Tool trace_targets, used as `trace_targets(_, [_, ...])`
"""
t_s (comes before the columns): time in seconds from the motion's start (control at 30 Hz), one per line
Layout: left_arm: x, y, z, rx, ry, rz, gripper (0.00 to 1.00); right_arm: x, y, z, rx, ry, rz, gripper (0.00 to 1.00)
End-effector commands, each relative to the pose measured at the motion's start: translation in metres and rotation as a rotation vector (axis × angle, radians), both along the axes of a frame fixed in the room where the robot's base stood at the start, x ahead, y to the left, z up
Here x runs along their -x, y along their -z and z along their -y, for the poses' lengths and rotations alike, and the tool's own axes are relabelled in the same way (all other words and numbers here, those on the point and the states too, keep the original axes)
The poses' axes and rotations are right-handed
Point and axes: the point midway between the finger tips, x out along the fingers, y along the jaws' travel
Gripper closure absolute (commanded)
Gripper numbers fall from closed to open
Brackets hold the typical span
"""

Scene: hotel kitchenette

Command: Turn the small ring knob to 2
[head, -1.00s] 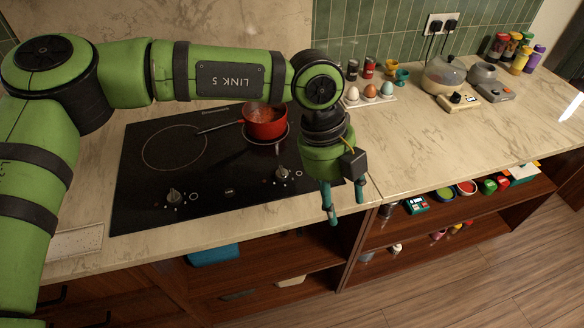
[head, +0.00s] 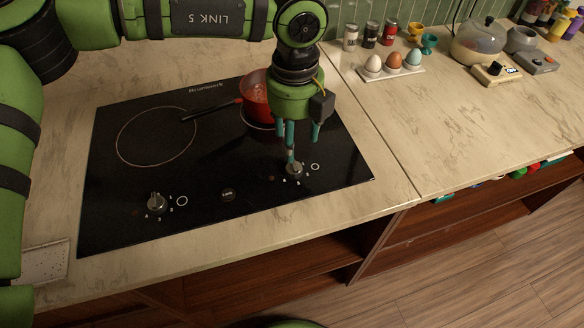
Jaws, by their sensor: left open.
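The black hob (head: 225,160) has two metal knobs along its front. The right knob (head: 294,171), on the side of the smaller ring, has a printed circle beside it; its pointer direction and numbers are too small to read. My left gripper (head: 302,147) points down over this knob with its teal fingers apart. One fingertip appears right at the back of the knob; I cannot tell whether it touches. The left knob (head: 157,203) stands apart, in front of the large ring (head: 157,136). My right gripper is not in view.
A red pot (head: 255,97) stands on the small ring behind my gripper, its dark handle pointing left. An egg tray (head: 398,73), jars and cups stand at the back right. The counter (head: 450,130) right of the hob is clear.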

Motion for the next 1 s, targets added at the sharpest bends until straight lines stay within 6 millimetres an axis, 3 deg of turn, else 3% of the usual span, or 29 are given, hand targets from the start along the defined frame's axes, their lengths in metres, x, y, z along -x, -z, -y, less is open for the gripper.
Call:
trace_targets(0.03, [0.000, 0.011, 0.000, 0.001, 0.000, 0.000, 0.42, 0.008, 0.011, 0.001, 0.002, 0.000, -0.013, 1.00])
trace_targets(0.2, [0.000, 0.021, 0.000, -0.002, 0.001, -0.002, 0.42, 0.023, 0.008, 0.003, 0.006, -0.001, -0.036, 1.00])
trace_targets(0.6, [0.000, 0.074, 0.000, 0.000, 0.001, -0.001, 0.42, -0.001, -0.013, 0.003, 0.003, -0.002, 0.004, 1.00])
trace_targets(0.97, [0.000, 0.082, 0.000, 0.001, 0.001, 0.000, 0.42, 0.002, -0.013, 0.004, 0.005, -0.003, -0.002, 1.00])
trace_targets(1.0, [0.000, 0.082, 0.000, 0.001, 0.001, 0.000, 0.58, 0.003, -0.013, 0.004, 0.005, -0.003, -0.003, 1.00])
